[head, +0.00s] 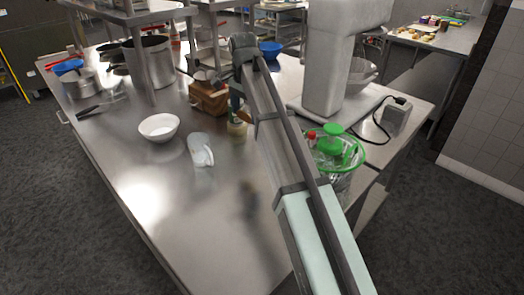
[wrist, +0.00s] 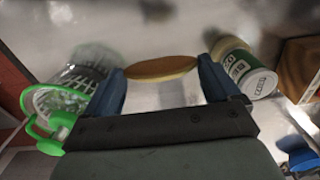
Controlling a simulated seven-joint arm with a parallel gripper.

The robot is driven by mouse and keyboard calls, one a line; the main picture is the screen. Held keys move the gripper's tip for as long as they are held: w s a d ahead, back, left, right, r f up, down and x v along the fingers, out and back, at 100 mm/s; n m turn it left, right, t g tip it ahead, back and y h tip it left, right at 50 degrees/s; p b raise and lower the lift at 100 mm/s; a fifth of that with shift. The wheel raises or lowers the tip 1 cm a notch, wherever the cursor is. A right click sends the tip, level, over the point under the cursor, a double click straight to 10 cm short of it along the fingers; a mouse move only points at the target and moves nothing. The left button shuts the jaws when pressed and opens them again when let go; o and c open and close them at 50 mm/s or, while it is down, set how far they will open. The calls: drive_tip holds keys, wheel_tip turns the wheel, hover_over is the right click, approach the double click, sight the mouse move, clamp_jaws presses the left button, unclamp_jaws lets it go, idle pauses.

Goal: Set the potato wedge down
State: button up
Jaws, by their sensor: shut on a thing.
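The potato wedge (wrist: 162,68) is a flat, tan-orange oval in the wrist view. My gripper (wrist: 163,80) has blue fingers, one at each end of the wedge, and is shut on it. The wedge seems to be over the steel counter (wrist: 150,30), but I cannot tell its height. In the head view, my arm crosses the counter (head: 150,205) and hides most of the gripper; the wedge cannot be made out there.
A green-labelled can (wrist: 237,68) stands close to the right finger. A white bowl (head: 159,127), a clear jug (head: 200,149) and a brown box (head: 208,97) stand left. The front counter is clear.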

drive_tip(key=w+d, duration=0.3)
drive_tip(key=d, duration=0.2)
drive_tip(key=shift+f, duration=7.6)
drive_tip(key=o, duration=0.7)
drive_tip(key=shift+f, duration=0.1)
drive_tip(key=shift+o, duration=0.3)
wheel_tip(320, 180, up, 12)
